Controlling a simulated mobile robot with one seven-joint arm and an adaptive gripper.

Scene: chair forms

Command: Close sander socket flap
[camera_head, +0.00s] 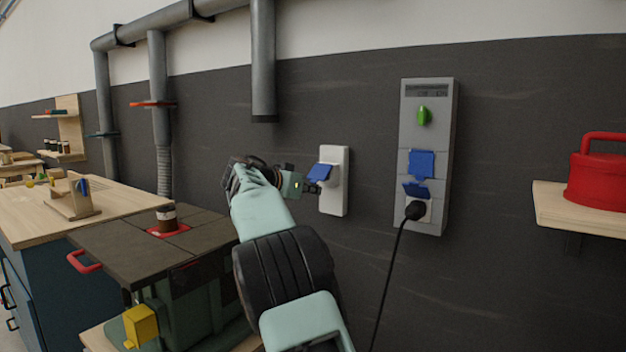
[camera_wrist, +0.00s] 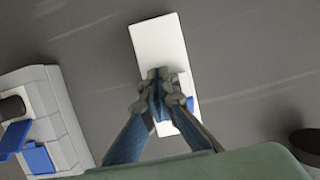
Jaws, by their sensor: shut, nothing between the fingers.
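A white socket plate (camera_head: 335,200) is on the dark wall, with a blue flap (camera_head: 319,172) that sticks out from it at a tilt, open. My gripper (camera_head: 314,188) is shut and empty, right at the flap's lower left side in the head view. In the wrist view the shut fingers (camera_wrist: 158,82) lie in front of the white plate (camera_wrist: 158,38) and hide its middle. A bit of the blue flap (camera_wrist: 190,103) shows beside the fingers. I cannot tell whether the fingers touch the flap.
To the right, a grey socket panel (camera_head: 408,130) has a green switch (camera_head: 424,116), blue flaps and a plugged-in black plug (camera_head: 415,210) with a hanging cable. A grey pipe (camera_head: 263,70) ends above. A sander table (camera_head: 120,250) stands left; a shelf with a red case (camera_head: 598,175) is far right.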

